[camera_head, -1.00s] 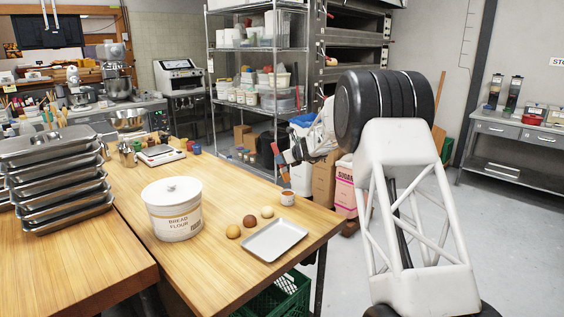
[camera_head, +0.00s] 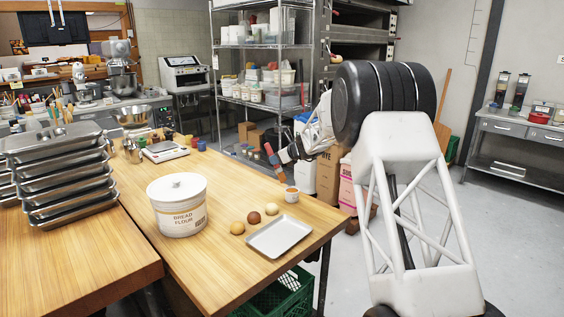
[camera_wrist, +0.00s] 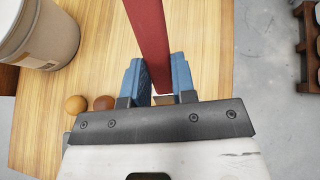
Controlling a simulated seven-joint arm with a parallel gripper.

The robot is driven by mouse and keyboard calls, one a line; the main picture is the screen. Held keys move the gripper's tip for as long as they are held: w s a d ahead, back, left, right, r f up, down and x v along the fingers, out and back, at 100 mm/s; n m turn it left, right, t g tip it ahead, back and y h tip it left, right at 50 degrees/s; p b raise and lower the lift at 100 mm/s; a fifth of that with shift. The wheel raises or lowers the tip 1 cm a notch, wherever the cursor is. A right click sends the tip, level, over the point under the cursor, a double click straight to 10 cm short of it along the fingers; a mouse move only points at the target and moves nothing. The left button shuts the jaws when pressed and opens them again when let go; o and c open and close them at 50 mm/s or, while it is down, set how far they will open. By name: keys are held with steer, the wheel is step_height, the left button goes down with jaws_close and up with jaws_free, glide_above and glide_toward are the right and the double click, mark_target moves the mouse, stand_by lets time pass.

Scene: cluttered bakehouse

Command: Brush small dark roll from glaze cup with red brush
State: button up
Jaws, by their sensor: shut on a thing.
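My gripper (camera_head: 278,164) is shut on the red brush (camera_head: 269,150), which leans with its upper end to the left. In the wrist view, the red brush (camera_wrist: 150,42) stands between the blue fingers (camera_wrist: 157,78); its bristles are hidden. The small dark roll (camera_head: 253,218) sits between a tan roll (camera_head: 237,228) and a paler roll (camera_head: 271,209). The dark roll also shows in the wrist view (camera_wrist: 103,102), clear of the gripper.
A metal tray (camera_head: 262,240) lies in front of the rolls near the table's right edge. A bread flour tub (camera_head: 180,215) stands left of them. Stacked trays (camera_head: 65,190) are far left. A wire shelf (camera_head: 262,108) stands behind the table.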

steer(key=s+a+f+n+g, duration=0.1)
steer(key=s+a+n+g, duration=0.3)
steer(key=s+a, duration=1)
steer(key=shift+s+n+g, duration=0.15)
steer(key=shift+n+g, duration=0.25)
steer(key=shift+g, duration=0.1)
steer(key=shift+f, duration=0.1)
steer(key=shift+f, duration=0.2)
steer(key=shift+f, duration=2.2)
steer(key=shift+f, duration=0.7)
steer(key=shift+w, duration=0.5)
steer(key=shift+s, duration=0.25)
stand_by(0.3)
steer(key=shift+s+a, duration=0.1)
steer(key=shift+s, duration=0.6)
